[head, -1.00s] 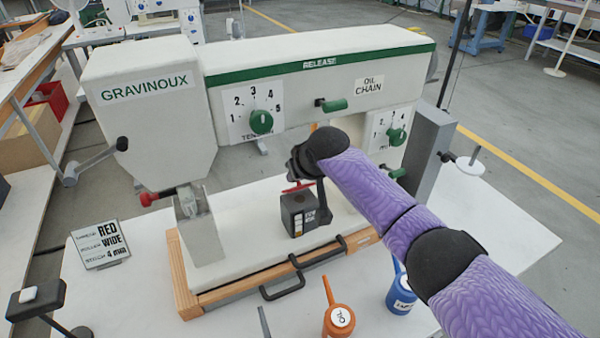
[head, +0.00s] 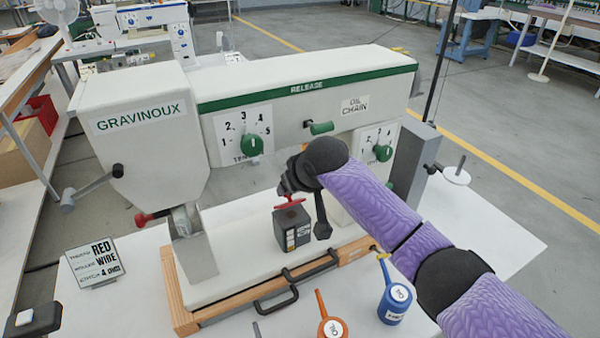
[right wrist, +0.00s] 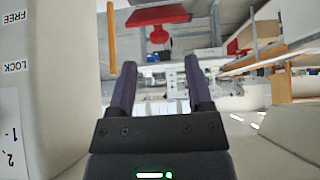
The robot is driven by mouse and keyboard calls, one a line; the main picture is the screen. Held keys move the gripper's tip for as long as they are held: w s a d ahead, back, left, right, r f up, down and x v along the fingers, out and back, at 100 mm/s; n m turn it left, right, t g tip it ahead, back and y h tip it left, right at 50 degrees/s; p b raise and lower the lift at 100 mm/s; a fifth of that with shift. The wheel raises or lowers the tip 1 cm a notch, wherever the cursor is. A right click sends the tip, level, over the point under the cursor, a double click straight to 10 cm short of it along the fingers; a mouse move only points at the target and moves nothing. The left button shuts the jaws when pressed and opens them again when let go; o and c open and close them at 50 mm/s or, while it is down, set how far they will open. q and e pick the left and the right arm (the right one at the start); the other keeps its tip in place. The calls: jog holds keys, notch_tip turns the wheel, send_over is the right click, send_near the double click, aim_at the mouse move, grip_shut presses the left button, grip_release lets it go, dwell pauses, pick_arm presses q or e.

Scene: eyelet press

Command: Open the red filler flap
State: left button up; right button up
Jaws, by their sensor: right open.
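A red part (head: 290,201), which looks like the filler flap, sits over a dark box (head: 298,238) with a pale label on the machine's white bed. It lies flat and spreads wider than its short stem. In the right wrist view a red plate (right wrist: 157,15) shows at the top, beyond the fingertips and apart from them. My right gripper (right wrist: 160,63) is open and empty, its two dark purple fingers spread.
The white machine arm (head: 300,80) with green dials spans above and behind. An orange oil bottle (head: 331,328) and a blue bottle (head: 394,305) stand in front. A black handle (head: 276,301) sticks out from the wooden edge (head: 180,300). A sign (head: 95,262) stands left.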

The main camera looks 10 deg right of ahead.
aim_at(291, 200)
jog(key=p+v, duration=0.1)
jog(key=v, duration=0.4)
jog(key=shift+s+d+r, duration=0.1)
jog(key=shift+s+r, duration=0.15)
jog(key=shift+r, duration=0.05)
jog(key=shift+t, duration=0.7)
jog(key=x, duration=0.3)
jog(key=s+f+b+x, duration=0.1)
jog(key=x, duration=0.5)
jog(key=shift+s+f, duration=0.15)
jog(key=shift+w+f+b, duration=0.15)
jog(key=shift+w+b, duration=0.15)
jog(key=shift+b, duration=0.1)
jog(key=shift+c, duration=0.3)
